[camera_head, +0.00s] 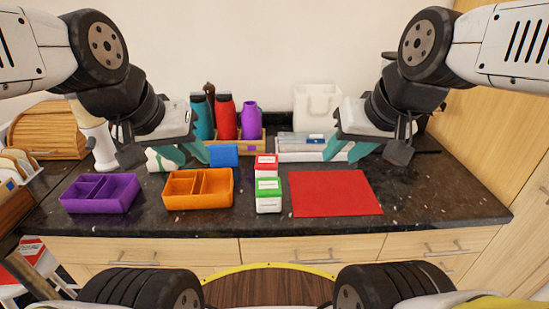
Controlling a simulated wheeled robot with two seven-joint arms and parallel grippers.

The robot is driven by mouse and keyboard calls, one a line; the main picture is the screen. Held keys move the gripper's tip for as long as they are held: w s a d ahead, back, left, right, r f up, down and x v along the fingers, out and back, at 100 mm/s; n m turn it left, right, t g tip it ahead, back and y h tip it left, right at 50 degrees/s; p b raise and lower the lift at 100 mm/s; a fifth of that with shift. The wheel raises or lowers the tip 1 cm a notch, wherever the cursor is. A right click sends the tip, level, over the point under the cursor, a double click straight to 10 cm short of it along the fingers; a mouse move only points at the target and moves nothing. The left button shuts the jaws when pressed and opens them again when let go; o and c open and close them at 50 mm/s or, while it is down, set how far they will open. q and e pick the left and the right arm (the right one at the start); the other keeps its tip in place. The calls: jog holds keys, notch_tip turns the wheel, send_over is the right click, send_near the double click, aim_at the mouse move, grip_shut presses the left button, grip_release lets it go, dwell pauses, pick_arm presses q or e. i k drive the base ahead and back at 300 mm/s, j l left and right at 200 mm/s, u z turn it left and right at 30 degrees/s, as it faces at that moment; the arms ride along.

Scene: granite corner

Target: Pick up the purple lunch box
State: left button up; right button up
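The purple lunch box (101,194) is an open tray with several compartments. It sits on the dark granite counter (240,222) at the left, near the front edge. My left gripper (180,156) hangs above the counter, up and to the right of the purple lunch box, and does not touch it. Its teal fingers are spread apart with nothing seen between them. My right gripper (349,150) is over the right half of the counter, behind the red mat. Its teal fingers are also apart and look empty.
An orange lunch box (198,188) stands just right of the purple one. Further right are small red-lidded (266,164) and green-lidded (268,195) containers and a red mat (334,193). Bottles (225,118) stand behind. A wooden bread box (50,130) is at left.

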aim_at(102, 193)
jog(key=k+l+u, duration=0.1)
jog(key=u, duration=0.4)
jog(key=k+u, duration=0.1)
jog(key=u, duration=0.4)
jog(key=k+l+u, duration=0.1)
jog(key=u, duration=0.4)
